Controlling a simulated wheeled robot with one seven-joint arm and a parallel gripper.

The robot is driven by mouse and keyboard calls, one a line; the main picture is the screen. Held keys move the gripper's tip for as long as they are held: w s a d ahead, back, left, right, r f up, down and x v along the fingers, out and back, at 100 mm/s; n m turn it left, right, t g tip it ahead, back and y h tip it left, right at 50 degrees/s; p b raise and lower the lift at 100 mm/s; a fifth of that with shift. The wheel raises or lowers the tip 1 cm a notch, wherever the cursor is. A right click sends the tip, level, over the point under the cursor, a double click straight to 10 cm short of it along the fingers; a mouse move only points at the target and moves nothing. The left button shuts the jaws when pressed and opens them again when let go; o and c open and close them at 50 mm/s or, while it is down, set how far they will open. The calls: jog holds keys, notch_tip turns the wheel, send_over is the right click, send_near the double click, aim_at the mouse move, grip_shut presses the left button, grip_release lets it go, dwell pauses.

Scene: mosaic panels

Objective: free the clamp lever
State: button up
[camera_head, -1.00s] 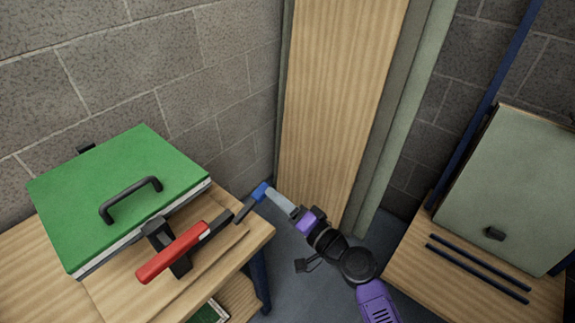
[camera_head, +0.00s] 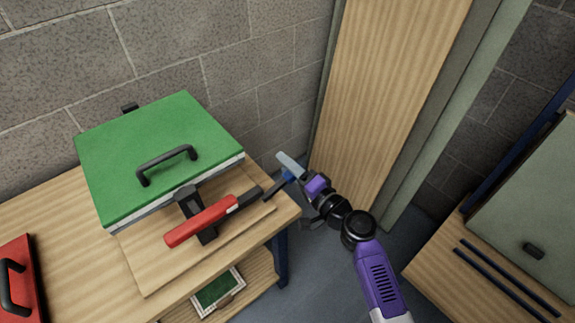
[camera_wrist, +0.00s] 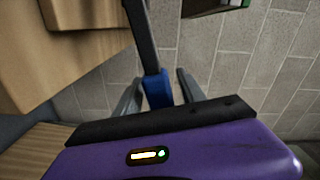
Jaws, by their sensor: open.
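The clamp sits on the wooden bench by the green panel (camera_head: 150,135). It has a red bar (camera_head: 203,220), a black bracket (camera_head: 188,203) and a dark lever rod (camera_head: 275,188) with a blue tip (camera_head: 288,176) that reaches past the bench's right edge. My gripper (camera_head: 287,166) is at this blue end. In the wrist view the open fingers of my gripper (camera_wrist: 157,95) stand on either side of the blue tip (camera_wrist: 156,90), with a gap visible on the right side. Whether the left finger touches it, I cannot tell. The dark rod (camera_wrist: 140,35) runs up from the tip.
A red panel with a black handle (camera_head: 22,270) lies at the bench's left end. A lower shelf (camera_head: 250,283) holds a small green framed piece (camera_head: 218,290). A tall wooden board (camera_head: 390,90) leans behind my gripper. A second bench with a grey-green panel (camera_head: 535,210) stands at right.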

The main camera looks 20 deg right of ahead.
jog(key=shift+c, duration=0.2)
grip_shut()
dwell(1.3)
